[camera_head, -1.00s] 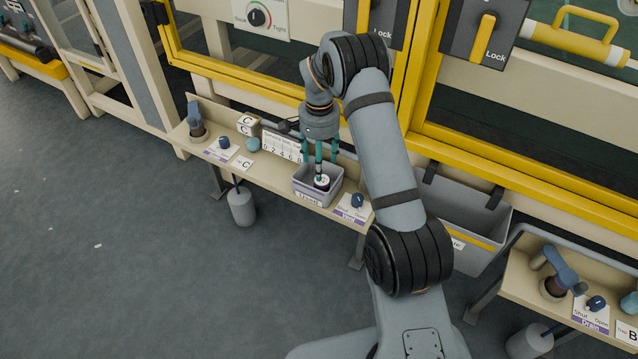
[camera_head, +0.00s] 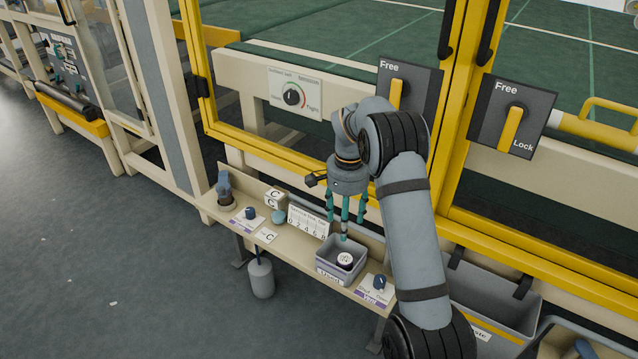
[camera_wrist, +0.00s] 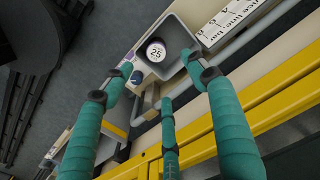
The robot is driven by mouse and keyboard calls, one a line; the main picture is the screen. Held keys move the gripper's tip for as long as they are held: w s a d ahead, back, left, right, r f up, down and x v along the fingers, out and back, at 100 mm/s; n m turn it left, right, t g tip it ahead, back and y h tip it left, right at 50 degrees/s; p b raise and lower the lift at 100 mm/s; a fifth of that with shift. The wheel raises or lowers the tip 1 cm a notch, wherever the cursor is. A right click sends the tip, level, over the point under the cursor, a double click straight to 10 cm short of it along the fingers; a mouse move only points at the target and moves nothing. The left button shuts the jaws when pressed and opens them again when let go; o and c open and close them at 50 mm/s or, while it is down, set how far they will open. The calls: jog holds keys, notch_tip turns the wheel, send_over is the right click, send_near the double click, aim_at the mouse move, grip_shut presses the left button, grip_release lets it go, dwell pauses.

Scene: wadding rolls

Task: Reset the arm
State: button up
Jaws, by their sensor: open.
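My gripper (camera_head: 345,226) is open and empty above the small grey bin labelled "Used" (camera_head: 337,276). Its teal fingers are spread in the wrist view (camera_wrist: 165,95), with nothing between them. A round item with a white top (camera_head: 345,259) sits inside the bin, apart from the fingers. In the wrist view the white top (camera_wrist: 156,51) reads "25", and the bin's grey wall (camera_wrist: 180,36) surrounds it.
The bin stands on a narrow beige shelf (camera_head: 290,253) with a blue knob (camera_head: 380,282) to its right. A yellow-framed machine with lock handles (camera_head: 512,130) rises behind. A larger grey bin (camera_head: 492,302) hangs at the right. Open floor lies at the left.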

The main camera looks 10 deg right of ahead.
aim_at(343, 257)
notch_tip(343, 257, down, 12)
jog(key=shift+r, duration=0.15)
notch_tip(343, 257, up, 6)
jog(key=p, duration=0.4)
